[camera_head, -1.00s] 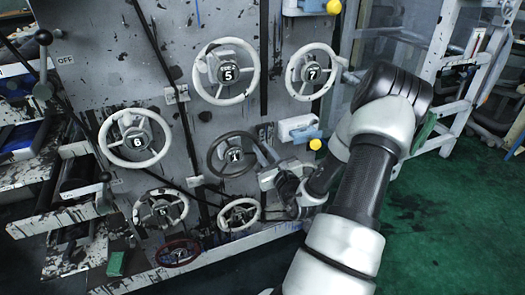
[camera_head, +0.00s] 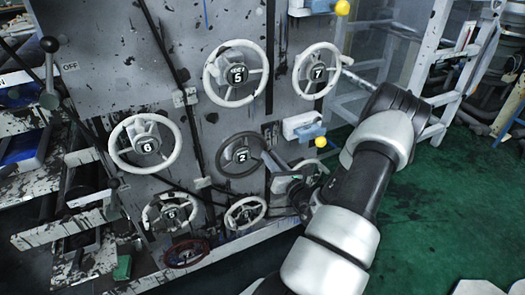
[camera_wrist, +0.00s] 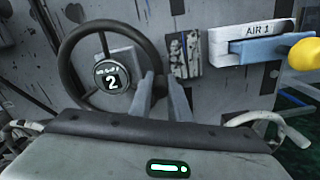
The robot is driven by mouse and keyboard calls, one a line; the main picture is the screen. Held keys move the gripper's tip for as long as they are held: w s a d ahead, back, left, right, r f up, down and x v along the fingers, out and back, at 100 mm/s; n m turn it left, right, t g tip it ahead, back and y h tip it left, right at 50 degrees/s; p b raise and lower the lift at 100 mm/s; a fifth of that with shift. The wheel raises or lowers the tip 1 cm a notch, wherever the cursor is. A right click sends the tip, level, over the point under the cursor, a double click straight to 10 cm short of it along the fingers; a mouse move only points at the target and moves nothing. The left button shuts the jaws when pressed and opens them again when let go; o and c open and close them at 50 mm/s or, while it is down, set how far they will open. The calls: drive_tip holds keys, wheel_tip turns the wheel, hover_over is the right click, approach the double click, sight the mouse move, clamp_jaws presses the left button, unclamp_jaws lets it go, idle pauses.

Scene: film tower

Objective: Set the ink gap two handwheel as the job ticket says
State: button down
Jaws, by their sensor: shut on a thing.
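The ink gap two handwheel (camera_head: 241,155) is a dark-rimmed wheel on the grey machine panel, right of the middle of the wheel group. In the wrist view the handwheel (camera_wrist: 112,76) fills the left half, and its round hub label reads a large 2 under small lettering that looks like "ink gap 2". My gripper (camera_head: 268,160) is at the wheel's right side. In the wrist view my gripper (camera_wrist: 160,85) has its two grey fingers shut on the lower right of the rim. The exact contact is partly hidden by the fingers. No job ticket is readable in these views.
A small red wheel (camera_head: 187,253) is low down. The AIR 1 lever box (camera_wrist: 255,40) with a yellow knob (camera_wrist: 304,54) is close to my gripper's right. Green floor lies open at right.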

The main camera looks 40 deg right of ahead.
drive_tip(key=w+a+f+m+p, duration=0.2)
drive_tip(key=a+f+m+p, duration=0.3)
drive_tip(key=m, duration=1.1)
drive_tip(key=shift+a+f, duration=1.3)
drive_tip(key=shift+a, duration=0.35)
drive_tip(key=shift+m, duration=0.3)
drive_tip(key=c, duration=1.7)
unclamp_jaws()
drive_tip(key=shift+o, duration=0.2)
drive_tip(key=shift+s, duration=0.15)
drive_tip(key=p+v, duration=0.2)
drive_tip(key=v, duration=1.5)
